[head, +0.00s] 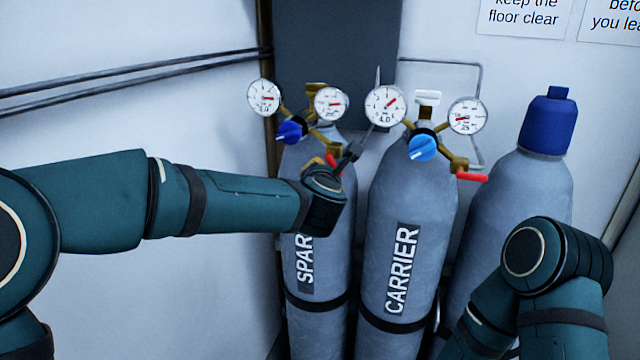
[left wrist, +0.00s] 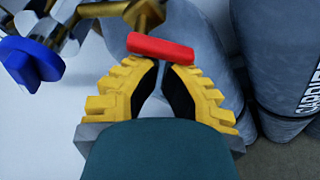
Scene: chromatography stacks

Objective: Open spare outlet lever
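The spare cylinder (head: 318,270) stands left of the carrier cylinder (head: 402,270), with a brass regulator, two gauges and a dark blue knob (head: 290,131). Its red outlet lever (head: 331,160) is mostly hidden behind my left gripper (head: 352,152) in the head view. In the left wrist view the red lever (left wrist: 160,47) lies crosswise at the fingertips of my left gripper (left wrist: 161,70). The yellow fingers lean together with their tips almost meeting, and nothing shows between them. I cannot tell whether they touch the lever. My right gripper is out of view.
The carrier's regulator has a light blue knob (head: 423,148) and its own red lever (head: 472,177), close on the right. A capped cylinder (head: 530,195) stands farther right. Pipes (head: 140,70) run along the left wall. Space left of the spare cylinder is clear.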

